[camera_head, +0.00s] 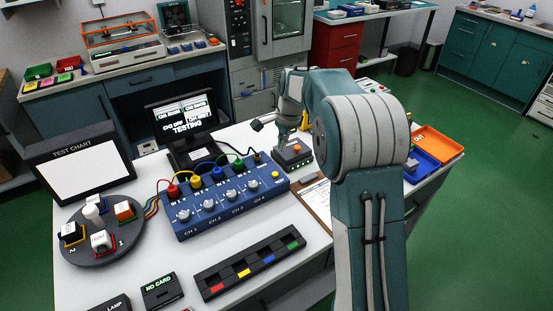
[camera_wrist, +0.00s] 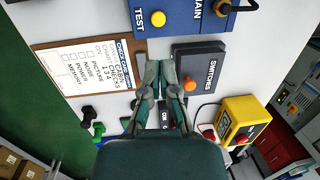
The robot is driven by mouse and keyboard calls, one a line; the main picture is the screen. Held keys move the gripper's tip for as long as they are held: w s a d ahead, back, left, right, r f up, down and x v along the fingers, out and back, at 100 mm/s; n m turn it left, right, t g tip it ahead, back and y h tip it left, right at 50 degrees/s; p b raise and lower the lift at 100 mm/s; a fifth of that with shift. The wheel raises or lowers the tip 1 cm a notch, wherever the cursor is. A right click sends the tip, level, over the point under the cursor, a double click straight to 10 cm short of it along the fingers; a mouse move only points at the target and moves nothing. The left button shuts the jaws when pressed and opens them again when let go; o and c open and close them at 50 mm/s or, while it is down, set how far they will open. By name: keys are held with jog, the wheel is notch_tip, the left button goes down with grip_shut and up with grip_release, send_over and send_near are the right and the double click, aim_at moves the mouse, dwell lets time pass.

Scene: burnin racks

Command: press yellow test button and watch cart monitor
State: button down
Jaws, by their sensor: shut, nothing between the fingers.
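The yellow test button (camera_head: 276,174) sits at the right end of the blue channel box (camera_head: 222,204). It also shows at the top of the wrist view (camera_wrist: 158,18), beside the word TEST. My gripper (camera_wrist: 160,64) is shut and empty. In the wrist view its fingertips appear below the yellow button, between the clipboard and the switches box, and do not cover the button. In the head view my arm comes in from the right; the fingertips cannot be made out clearly.
The dark switches box (camera_wrist: 198,66) with an orange button is close right of the fingers. A clipboard (camera_wrist: 85,75) lies to their left. A yellow box with a red button (camera_wrist: 240,122) is nearby. Coloured cables rise from the channel box; a round block tray (camera_head: 72,243) is left.

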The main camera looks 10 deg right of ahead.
jog(key=shift+s+r, duration=0.1)
jog(key=shift+r, duration=1.25)
jog(key=shift+d, duration=0.2)
jog(key=s+a+r+n+t+h, duration=0.1)
jog(key=s+r+n, duration=0.2)
jog(key=s+r, duration=0.35)
jog(key=s+a+r+n+t, duration=0.1)
jog(key=s+r+n, duration=0.3)
jog(key=s, duration=0.6)
jog(key=s+f+n+t, duration=0.2)
jog(key=s+n, duration=0.5)
jog(key=s, duration=1.1)
jog(key=shift+s+a+f+t+h, duration=0.3)
jog(key=shift+s+a+f, duration=0.05)
jog(key=shift+a+f, duration=0.1)
dwell(2.5)
